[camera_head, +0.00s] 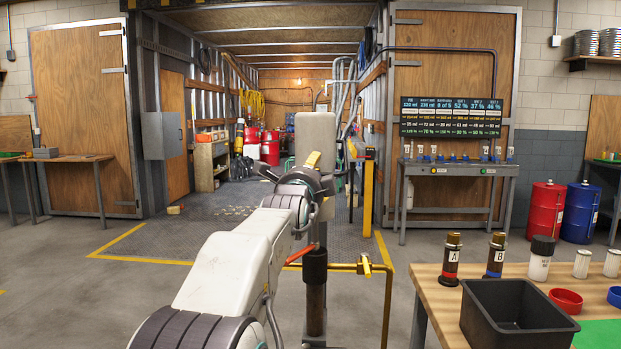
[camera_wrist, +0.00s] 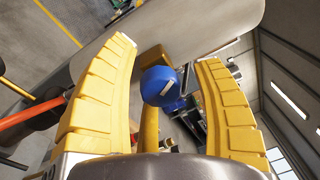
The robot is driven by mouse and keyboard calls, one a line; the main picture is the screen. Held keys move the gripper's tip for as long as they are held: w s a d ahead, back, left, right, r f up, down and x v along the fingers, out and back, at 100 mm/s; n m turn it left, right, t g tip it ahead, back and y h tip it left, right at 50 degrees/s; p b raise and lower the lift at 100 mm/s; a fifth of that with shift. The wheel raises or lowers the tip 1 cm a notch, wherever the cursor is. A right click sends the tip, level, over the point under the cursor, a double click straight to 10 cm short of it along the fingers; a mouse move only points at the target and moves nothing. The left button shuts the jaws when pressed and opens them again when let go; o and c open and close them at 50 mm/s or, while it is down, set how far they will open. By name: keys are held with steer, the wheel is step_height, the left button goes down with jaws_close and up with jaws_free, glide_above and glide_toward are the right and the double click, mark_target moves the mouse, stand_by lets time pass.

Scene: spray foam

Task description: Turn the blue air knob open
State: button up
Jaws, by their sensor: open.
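The blue air knob (camera_wrist: 159,85) is round, with a pale mark on its face. It shows in the wrist view between the two yellow fingers of my gripper (camera_wrist: 166,54). The fingers stand apart, with a visible gap on each side of the knob, so they do not appear to grip it. A yellow-brown fitting (camera_wrist: 153,57) shows just behind the knob. In the head view my arm reaches forward and a yellow part of my gripper (camera_head: 313,160) shows; the knob is hidden there.
An orange-red lever (camera_head: 300,254) and brass pipe (camera_head: 340,266) are close to my arm; the lever also shows in the wrist view (camera_wrist: 30,116). A wooden bench (camera_head: 440,297) with a black bin (camera_head: 510,300) and bottles is at right. Open floor lies at left.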

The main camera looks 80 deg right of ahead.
steer(key=shift+a, duration=0.1)
steer(key=a, duration=1.1)
steer(key=shift+w+a+f, duration=0.15)
steer(key=shift+a+f, duration=0.2)
steer(key=shift+a, duration=0.05)
steer(key=shift+o, duration=0.2)
